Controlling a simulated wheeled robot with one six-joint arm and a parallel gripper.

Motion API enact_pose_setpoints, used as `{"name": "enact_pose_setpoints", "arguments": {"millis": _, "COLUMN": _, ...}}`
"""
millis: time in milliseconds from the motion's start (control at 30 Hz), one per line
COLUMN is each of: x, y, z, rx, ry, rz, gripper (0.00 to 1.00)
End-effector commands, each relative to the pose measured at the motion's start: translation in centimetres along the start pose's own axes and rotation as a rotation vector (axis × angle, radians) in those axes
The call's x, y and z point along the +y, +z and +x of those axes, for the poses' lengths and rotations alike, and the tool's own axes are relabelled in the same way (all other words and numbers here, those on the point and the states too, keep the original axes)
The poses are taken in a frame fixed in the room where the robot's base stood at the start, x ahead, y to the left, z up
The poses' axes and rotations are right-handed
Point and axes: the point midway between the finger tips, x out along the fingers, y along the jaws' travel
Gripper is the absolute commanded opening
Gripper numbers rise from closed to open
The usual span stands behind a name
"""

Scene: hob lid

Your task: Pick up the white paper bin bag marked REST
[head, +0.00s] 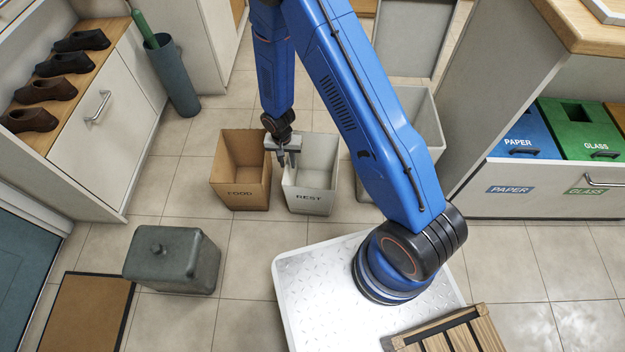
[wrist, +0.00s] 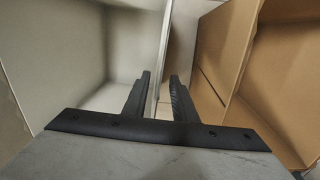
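The white paper bin bag marked REST (head: 309,199) stands upright and open-topped on the tiled floor, its label facing the front. My gripper (head: 285,160) points down at its left rim, beside the brown FOOD bag. In the wrist view, the white bag's inside (wrist: 75,50) fills the left and the brown bag is on the right. The two fingers (wrist: 160,98) are apart, with the white bag's thin wall edge running between them. A gap shows between the fingers and that wall. How deep the fingertips reach is hard to tell.
The brown FOOD bag (head: 240,190) stands close on the left. A pale grey bin (head: 425,120) is behind my arm on the right. A grey lidded box (head: 172,262) sits front left. Drawers with PAPER (head: 520,140) and GLASS (head: 588,135) bins are at right.

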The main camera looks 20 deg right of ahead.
Motion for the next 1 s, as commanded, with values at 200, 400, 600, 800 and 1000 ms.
{"name": "enact_pose_setpoints", "arguments": {"millis": 200, "x": 0.5, "y": 0.6, "z": 2.9, "rx": -0.003, "ry": 0.003, "rz": -0.001, "gripper": 0.25}}
{"name": "enact_pose_setpoints", "arguments": {"millis": 400, "x": 0.4, "y": 0.4, "z": 4.4, "rx": -0.001, "ry": 0.001, "rz": 0.000, "gripper": 0.25}}
{"name": "enact_pose_setpoints", "arguments": {"millis": 600, "x": 0.4, "y": 0.4, "z": 4.6, "rx": -0.001, "ry": 0.001, "rz": -0.001, "gripper": 0.25}}
{"name": "enact_pose_setpoints", "arguments": {"millis": 800, "x": 0.4, "y": 0.5, "z": 4.6, "rx": -0.001, "ry": 0.001, "rz": -0.001, "gripper": 0.01}}
{"name": "enact_pose_setpoints", "arguments": {"millis": 1000, "x": 0.4, "y": 0.5, "z": 4.6, "rx": -0.001, "ry": 0.001, "rz": -0.001, "gripper": 0.00}}
